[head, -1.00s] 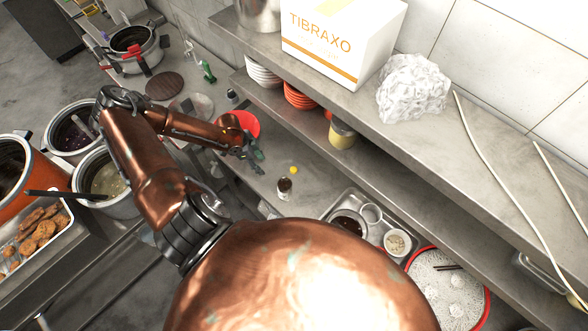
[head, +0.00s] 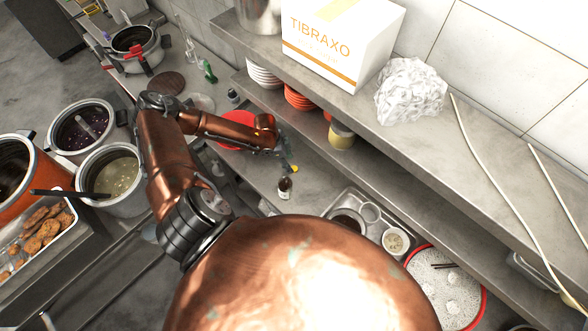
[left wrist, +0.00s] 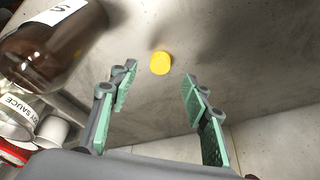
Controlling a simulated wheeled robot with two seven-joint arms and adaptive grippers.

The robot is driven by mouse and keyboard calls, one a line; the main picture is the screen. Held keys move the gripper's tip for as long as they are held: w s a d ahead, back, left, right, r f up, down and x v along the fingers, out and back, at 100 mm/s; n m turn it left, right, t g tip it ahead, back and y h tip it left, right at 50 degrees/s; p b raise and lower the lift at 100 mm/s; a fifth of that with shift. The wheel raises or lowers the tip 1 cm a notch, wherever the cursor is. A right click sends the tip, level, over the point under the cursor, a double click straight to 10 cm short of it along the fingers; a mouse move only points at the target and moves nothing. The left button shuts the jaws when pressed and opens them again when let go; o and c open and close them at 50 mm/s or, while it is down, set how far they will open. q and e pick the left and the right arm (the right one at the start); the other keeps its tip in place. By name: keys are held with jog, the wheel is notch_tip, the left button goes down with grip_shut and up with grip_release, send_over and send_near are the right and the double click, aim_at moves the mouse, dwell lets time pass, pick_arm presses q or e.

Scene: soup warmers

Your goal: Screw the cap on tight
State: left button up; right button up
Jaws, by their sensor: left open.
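The small yellow cap (head: 295,169) lies on the grey metal counter. A small brown bottle (head: 285,188) with a pale label stands just nearer than the cap. My left gripper (head: 288,160) is right by the cap, partly hidden by its own wrist. In the left wrist view the cap (left wrist: 160,63) shows in the gap ahead of the open, empty green-padded fingers (left wrist: 157,88), apart from both. The brown bottle (left wrist: 55,45) is large at the upper left there; its neck is out of frame. My right gripper is not in view.
A tray with bowls (head: 350,203) stands right of the bottle. The shelf (head: 340,102) overhangs the counter and carries a white box (head: 340,45). A soy sauce container (left wrist: 20,112) shows left in the wrist view.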

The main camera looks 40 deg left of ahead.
aim_at(294, 168)
pick_arm(q)
jog(key=shift+x, duration=2.55)
jog(key=shift+c, duration=0.7)
jog(key=c, duration=0.6)
